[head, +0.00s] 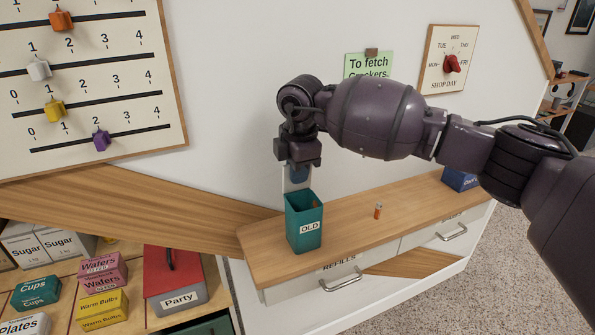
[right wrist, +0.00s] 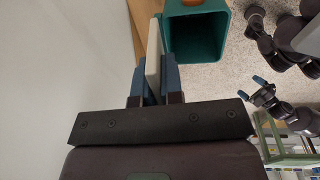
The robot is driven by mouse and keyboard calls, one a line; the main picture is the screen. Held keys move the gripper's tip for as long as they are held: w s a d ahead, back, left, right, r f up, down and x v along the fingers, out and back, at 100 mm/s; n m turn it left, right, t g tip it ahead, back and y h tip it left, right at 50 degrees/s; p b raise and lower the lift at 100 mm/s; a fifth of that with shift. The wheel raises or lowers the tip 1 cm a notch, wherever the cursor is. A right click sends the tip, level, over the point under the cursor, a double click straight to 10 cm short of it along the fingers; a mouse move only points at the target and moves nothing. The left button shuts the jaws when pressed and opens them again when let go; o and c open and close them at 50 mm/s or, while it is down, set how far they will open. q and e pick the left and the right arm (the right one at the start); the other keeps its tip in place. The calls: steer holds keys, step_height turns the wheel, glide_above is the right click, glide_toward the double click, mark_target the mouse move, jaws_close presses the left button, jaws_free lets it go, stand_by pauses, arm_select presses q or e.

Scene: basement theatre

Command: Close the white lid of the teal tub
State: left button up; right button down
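The teal tub (head: 304,232), labelled OLD, stands upright on the wooden counter with its top open. It also shows in the right wrist view (right wrist: 222,38). An orange object (right wrist: 193,2) is in it, partly cut off. The white lid (right wrist: 154,55) stands up at the tub's wall-side edge; in the head view it is mostly hidden behind my gripper. My right gripper (head: 299,175) is above the tub's back edge. Its blue fingers lie against both faces of the lid. My left gripper (right wrist: 253,88) shows only in the right wrist view, apart from the tub, fingers spread.
A small orange battery (head: 378,211) stands on the counter (head: 345,222) right of the tub. A blue box (head: 460,180) is at the counter's far end. Drawers with handles are below. The wall is close behind; a shelf with a red Party box (head: 178,285) is left.

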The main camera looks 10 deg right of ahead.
mark_target(297, 189)
arm_select(q)
steer(key=shift+s+f, duration=0.1)
steer(key=shift+f, duration=0.05)
arm_select(e)
steer(key=shift+r, duration=0.15)
steer(key=t+p, duration=0.1)
steer(key=p, duration=0.1)
steer(key=s+t+y+p, duration=0.1)
steer(key=t+p, duration=0.1)
steer(key=p, duration=0.1)
steer(key=s+t+p, duration=0.1)
steer(key=p, duration=0.1)
steer(key=shift+d+p, duration=0.3)
steer(key=shift+p, duration=0.05)
arm_select(q)
step_height(297, 189, up, 8)
steer(key=t+p, duration=0.1)
steer(key=p, duration=0.1)
steer(key=shift+a, duration=0.2)
arm_select(e)
steer(key=shift+s+d+f+t+y, duration=0.1)
steer(key=shift+s+f+t+y, duration=0.25)
steer(key=shift+t, duration=0.3)
steer(key=shift+s+d+f+t+y, duration=0.15)
steer(key=shift+f+t, duration=0.25)
steer(key=shift+t, duration=0.25)
steer(key=shift+w+a, duration=0.1)
